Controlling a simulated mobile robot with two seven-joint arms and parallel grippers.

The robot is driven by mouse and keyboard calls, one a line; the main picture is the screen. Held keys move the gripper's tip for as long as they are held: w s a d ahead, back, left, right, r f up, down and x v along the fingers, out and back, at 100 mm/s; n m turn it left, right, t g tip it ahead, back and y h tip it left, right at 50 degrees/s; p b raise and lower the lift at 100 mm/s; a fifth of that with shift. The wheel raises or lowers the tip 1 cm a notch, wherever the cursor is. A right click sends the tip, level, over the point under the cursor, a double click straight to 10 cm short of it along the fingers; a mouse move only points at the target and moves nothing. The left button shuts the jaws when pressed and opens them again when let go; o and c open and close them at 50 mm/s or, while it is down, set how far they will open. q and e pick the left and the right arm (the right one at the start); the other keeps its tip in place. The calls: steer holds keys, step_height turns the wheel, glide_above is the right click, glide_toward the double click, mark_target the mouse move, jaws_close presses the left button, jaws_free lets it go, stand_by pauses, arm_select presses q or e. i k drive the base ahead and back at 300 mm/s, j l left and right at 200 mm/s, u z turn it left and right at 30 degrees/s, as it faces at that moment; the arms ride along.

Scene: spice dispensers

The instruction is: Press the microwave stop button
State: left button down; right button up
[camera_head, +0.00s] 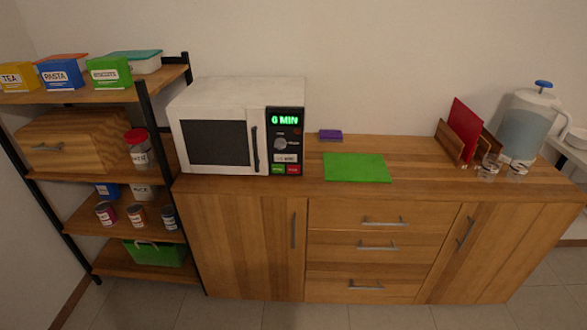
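A white microwave (236,91) stands on the left end of the wooden counter, with its door shut. Its black control panel (285,125) is on the right side of the front, and the green display (284,120) reads 0 MIN. Below a round knob (281,144) and a light-coloured strip sit two buttons at the panel's bottom. The left one is a green button (278,169) and the right one is a red button (293,169); their labels are too small to read surely. Neither of my grippers is in view.
A green mat (357,168) and a purple block (330,134) lie right of the microwave. A red board in a wooden holder (449,144), glasses (489,167) and a water pitcher (529,125) stand at the right. A loaded shelf (95,94) adjoins the counter's left. The floor in front is clear.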

mark_target(291, 169)
steer(key=i+j+z, duration=0.3)
steer(key=i+j, duration=0.3)
steer(key=i+j+z, duration=0.3)
steer(key=i+j, duration=0.3)
steer(key=j, duration=0.1)
